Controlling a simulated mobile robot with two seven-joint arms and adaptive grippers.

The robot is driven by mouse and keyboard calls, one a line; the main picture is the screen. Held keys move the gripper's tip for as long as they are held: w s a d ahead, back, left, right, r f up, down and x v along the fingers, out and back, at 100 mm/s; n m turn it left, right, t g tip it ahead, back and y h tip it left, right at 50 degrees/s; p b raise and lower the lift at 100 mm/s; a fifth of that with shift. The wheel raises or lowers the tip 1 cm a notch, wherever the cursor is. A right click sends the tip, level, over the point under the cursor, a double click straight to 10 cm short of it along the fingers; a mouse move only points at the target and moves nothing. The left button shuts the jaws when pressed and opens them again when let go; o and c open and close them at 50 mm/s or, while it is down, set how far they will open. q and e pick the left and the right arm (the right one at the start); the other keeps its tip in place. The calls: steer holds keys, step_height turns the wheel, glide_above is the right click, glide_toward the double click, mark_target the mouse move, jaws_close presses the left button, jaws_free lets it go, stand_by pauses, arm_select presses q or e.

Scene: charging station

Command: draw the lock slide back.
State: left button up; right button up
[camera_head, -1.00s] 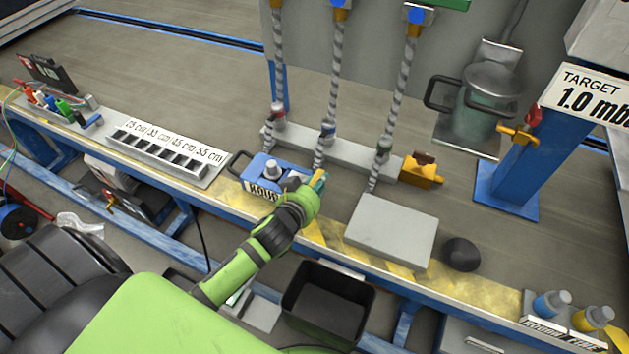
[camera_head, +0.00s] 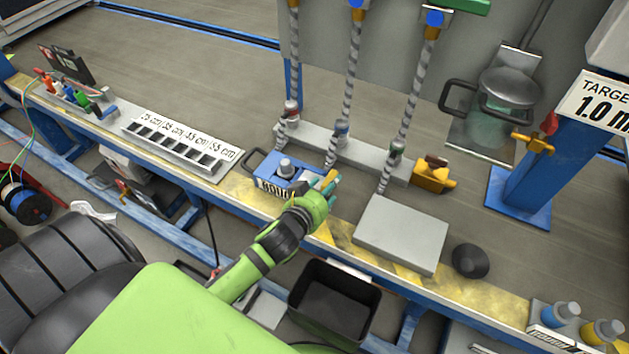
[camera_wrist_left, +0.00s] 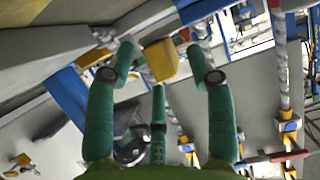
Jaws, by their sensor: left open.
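My left gripper (camera_head: 322,190) is at the right end of a blue device (camera_head: 262,168) with a grey knob (camera_head: 285,166) and a partly covered label, on the bench's front edge. A small yellow piece (camera_head: 330,177) shows at its fingertips. In the left wrist view a yellow block (camera_wrist_left: 160,60) lies between the spread teal fingers of the left gripper (camera_wrist_left: 160,78). The gripper is open; I cannot tell whether a finger touches the block. I cannot tell for certain which part is the lock slide. My right gripper is not in view.
A grey slab (camera_head: 400,234) and a dark round lump (camera_head: 470,261) lie to the right. Three twisted hoses (camera_head: 350,90) rise behind from a grey rail (camera_head: 370,160) with a yellow fitting (camera_head: 432,176). A black bin (camera_head: 335,300) stands below the bench edge.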

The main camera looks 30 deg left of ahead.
arm_select(q)
steer(key=v, duration=0.9)
steer(key=shift+s+r, duration=0.15)
steer(key=shift+s, duration=0.2)
